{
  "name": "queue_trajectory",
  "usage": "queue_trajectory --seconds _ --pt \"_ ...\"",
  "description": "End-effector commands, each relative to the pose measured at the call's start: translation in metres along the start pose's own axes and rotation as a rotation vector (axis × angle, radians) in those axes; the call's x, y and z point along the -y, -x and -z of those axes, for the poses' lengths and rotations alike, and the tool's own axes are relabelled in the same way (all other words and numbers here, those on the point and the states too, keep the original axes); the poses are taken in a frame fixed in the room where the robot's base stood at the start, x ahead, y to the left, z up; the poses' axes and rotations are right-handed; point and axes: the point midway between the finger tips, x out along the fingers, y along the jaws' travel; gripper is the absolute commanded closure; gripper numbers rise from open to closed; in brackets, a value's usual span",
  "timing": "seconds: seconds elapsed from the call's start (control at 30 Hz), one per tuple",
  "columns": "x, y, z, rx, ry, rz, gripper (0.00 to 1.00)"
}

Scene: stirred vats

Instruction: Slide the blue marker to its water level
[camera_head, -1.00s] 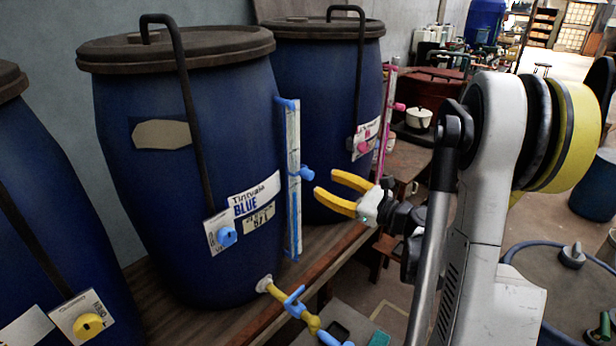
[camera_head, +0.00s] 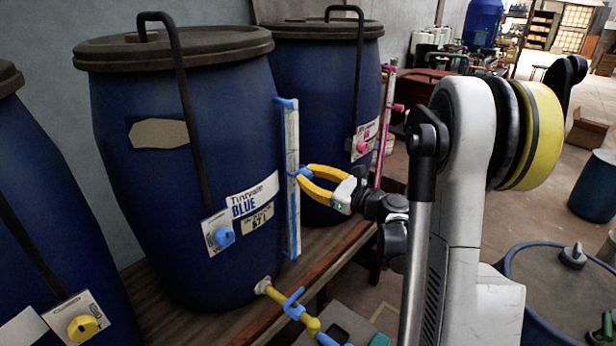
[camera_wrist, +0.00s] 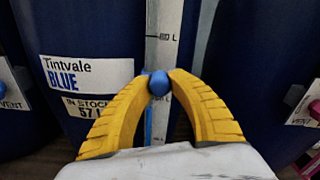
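The blue vat (camera_head: 180,180) is labelled "Tintvale BLUE" and has a stock tag that reads 57 L in the wrist view. A pale upright level scale (camera_head: 292,135) runs along its right side. The blue marker (camera_wrist: 158,84) is a round knob on this scale. My gripper (camera_wrist: 163,76) has its two yellow fingers closed around the knob, one on each side, near their tips. In the head view my gripper (camera_head: 300,172) reaches the scale about midway up. A scale mark ending in "0 L" shows just above the knob; its first digit is hard to read. The water level cannot be made out.
A second blue vat (camera_head: 310,80) with a pink marker and scale (camera_head: 386,125) stands behind to the right. Below are a yellow tap with a blue handle (camera_head: 293,300) and the wooden bench edge (camera_head: 320,260). A dark lever rod (camera_head: 185,110) hangs down the blue vat's front.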

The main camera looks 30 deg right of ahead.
Motion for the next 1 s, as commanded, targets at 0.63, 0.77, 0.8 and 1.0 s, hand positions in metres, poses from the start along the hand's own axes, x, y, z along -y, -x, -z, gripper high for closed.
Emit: queue_trajectory --seconds 0.63,0.77,0.8,1.0 --pt "-0.020 0.000 0.073 -0.001 0.000 0.000 1.00" --pt "-0.019 0.000 0.070 -0.001 0.000 0.000 1.00" --pt "-0.019 0.000 0.070 -0.001 0.000 0.000 1.00" --pt "-0.019 0.000 0.070 0.000 0.000 0.000 0.54"
